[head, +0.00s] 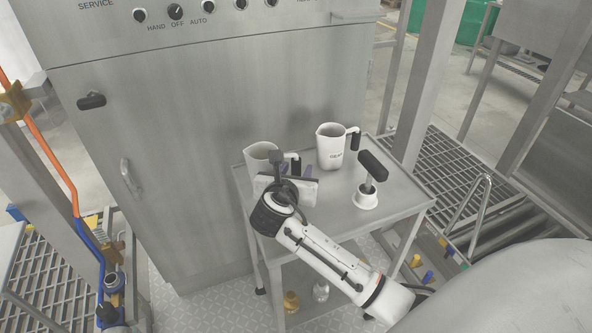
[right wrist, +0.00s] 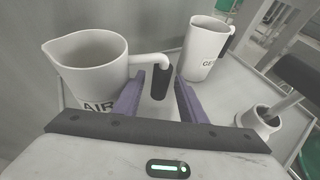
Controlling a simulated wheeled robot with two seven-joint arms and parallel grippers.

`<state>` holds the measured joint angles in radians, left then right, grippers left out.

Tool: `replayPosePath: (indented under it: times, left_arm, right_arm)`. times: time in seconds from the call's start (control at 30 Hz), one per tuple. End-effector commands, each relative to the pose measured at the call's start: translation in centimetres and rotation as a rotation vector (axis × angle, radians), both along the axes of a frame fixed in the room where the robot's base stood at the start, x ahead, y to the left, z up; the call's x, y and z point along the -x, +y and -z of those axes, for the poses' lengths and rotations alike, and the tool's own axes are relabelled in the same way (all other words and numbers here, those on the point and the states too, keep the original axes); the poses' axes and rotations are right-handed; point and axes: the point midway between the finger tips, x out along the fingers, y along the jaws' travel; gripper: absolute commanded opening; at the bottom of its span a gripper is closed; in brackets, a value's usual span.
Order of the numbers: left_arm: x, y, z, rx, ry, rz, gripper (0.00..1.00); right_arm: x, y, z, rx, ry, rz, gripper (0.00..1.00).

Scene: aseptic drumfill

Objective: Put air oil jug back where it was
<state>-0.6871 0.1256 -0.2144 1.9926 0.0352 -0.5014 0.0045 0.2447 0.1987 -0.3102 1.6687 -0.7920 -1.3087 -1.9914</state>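The air oil jug (head: 261,153) is a white spouted jug standing upright on the left part of the small metal table. In the right wrist view its body with the "AIR" label (right wrist: 88,75) is at left, and its black handle grip (right wrist: 160,83) shows in the gap between my fingers. My right gripper (right wrist: 160,100) is open, its two purple fingers apart on either side of that grip, with visible space around it. In the head view my right gripper (head: 308,170) partly hides the jug. My left gripper is not in view.
A second white jug (head: 331,150), label starting "GE", stands behind and right on the metal table (head: 408,200). A black T-handled tool stands in a white cup (head: 366,199) at right. A grey cabinet (head: 200,130) rises behind. Bottles sit on the lower shelf.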

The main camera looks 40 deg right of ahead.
Motion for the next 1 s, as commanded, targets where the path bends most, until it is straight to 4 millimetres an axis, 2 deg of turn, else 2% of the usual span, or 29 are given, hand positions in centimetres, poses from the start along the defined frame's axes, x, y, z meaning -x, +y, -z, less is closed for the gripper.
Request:
replayPosePath:
  times: [0.13, 0.27, 0.7, 1.0]
  left_arm:
    - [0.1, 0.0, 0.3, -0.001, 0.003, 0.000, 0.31]
    - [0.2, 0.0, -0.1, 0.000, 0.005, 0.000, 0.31]
    - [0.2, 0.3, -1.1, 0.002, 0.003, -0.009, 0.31]
    - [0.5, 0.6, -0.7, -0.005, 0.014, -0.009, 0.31]
  right_arm:
    - [0.0, 0.0, -0.3, -0.001, -0.002, 0.000, 0.38]
    - [0.9, 1.1, -1.0, -0.001, -0.002, -0.002, 0.38]
    - [6.5, 6.9, -4.4, -0.003, -0.001, -0.001, 0.38]
    - [7.6, 8.1, -4.9, -0.001, -0.001, 0.000, 0.38]
